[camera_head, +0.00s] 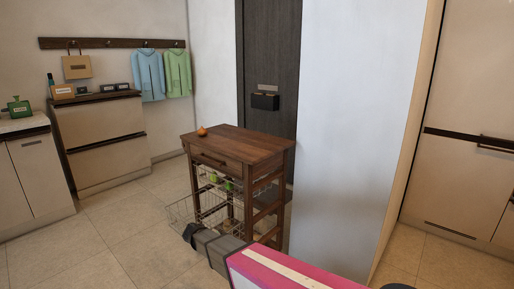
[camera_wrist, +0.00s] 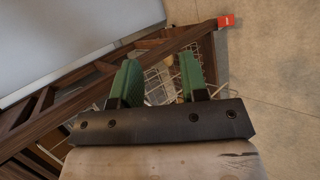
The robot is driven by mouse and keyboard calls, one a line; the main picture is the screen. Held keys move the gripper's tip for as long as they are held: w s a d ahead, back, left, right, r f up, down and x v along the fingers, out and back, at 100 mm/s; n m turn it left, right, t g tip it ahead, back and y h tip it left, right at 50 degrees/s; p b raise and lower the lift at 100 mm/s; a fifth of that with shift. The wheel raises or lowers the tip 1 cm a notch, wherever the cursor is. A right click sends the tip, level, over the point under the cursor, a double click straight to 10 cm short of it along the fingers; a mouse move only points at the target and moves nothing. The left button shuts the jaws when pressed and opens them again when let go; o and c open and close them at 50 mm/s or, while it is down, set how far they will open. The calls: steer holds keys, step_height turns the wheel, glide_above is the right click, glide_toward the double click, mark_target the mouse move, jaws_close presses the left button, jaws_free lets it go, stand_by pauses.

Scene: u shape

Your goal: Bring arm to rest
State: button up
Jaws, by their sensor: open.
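My gripper shows in the wrist view (camera_wrist: 158,75) with its two green fingers apart and nothing between them. Behind the gap I see the wire baskets of the cart. In the head view my arm comes in from the bottom edge, pink and white, and ends in a grey gripper (camera_head: 188,234) low in front of the wooden cart (camera_head: 245,143). The fingers are dark and small there. I cannot tell whether any part touches the cart.
A small orange item (camera_head: 202,131) sits on the cart top. Wire baskets (camera_head: 188,209) hang under it. A white wall (camera_head: 345,130) stands close on the right and a dark door (camera_head: 270,60) behind. Tiled floor (camera_head: 115,245) is free at the left.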

steer(key=s+d+r+m+g+y, duration=0.1)
steer(key=s+d+r+m+y, duration=0.1)
steer(key=d, duration=0.9)
steer(key=s+d+r+m+g+y, duration=0.1)
steer(key=s+d+y, duration=0.3)
steer(key=d, duration=0.7)
steer(key=s+d+r+m+g+y, duration=0.1)
steer(key=s+d+r+m+y, duration=0.1)
steer(key=d, duration=0.9)
steer(key=shift+s+d+r+m+y, duration=0.25)
steer(key=shift+s+r+m+y, duration=0.15)
steer(key=shift+s+r+m, duration=0.35)
